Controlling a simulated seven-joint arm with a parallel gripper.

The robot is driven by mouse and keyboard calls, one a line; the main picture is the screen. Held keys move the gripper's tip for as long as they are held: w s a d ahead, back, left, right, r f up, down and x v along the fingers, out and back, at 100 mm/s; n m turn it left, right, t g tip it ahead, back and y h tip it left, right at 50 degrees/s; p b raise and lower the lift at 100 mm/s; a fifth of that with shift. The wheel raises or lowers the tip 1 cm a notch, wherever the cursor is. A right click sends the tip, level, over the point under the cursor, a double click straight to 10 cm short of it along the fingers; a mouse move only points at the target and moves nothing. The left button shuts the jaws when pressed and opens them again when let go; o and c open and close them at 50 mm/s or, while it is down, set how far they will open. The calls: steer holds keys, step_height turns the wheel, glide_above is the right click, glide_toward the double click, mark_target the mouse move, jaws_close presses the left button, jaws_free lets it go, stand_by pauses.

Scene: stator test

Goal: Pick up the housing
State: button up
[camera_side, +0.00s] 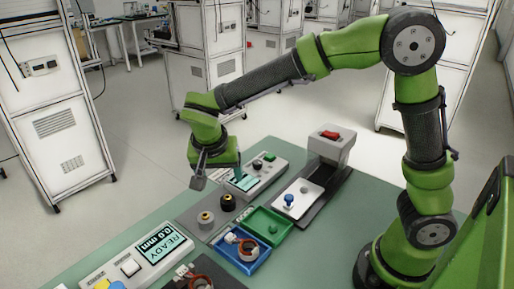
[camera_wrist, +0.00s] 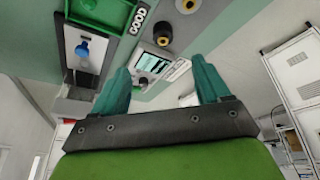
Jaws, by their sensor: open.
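Two short cylindrical parts stand on a grey plate (camera_side: 190,220): a tan-topped one (camera_side: 206,218) and a dark one (camera_side: 228,202). I cannot tell for sure which is the housing. My gripper (camera_side: 219,176) is above the bench, behind these parts in the side view. In the wrist view its teal fingers (camera_wrist: 160,66) are spread apart with nothing held between them.
A tester with a screen (camera_side: 243,180) stands near my gripper. A green tray (camera_side: 284,238) and a blue tray (camera_side: 262,262) holding a copper-wound ring (camera_side: 248,250) are in front. A press-like stand (camera_side: 332,148) with a red top rises at right. A measuring display (camera_side: 158,243) stands at front left.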

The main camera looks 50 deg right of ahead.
steer(key=m, duration=0.1)
glide_toward(227, 197)
steer(key=shift+m, duration=0.3)
steer(key=f, duration=0.2)
steer(key=d+f, duration=0.1)
steer(key=f, duration=0.1)
steer(key=shift+s+d+f, duration=0.15)
steer(key=shift+f, duration=0.05)
steer(key=shift+w+x, duration=0.2)
steer(key=shift+x, duration=0.8)
steer(key=shift+w+x, duration=0.2)
steer(key=shift+x, duration=0.8)
steer(key=shift+w+x, duration=0.15)
steer(key=shift+x, duration=0.8)
steer(key=shift+d+r, duration=0.15)
steer(key=shift+r, duration=0.05)
steer(key=shift+c, duration=0.4)
steer(key=c, duration=1.1)
steer(key=shift+r, duration=0.1)
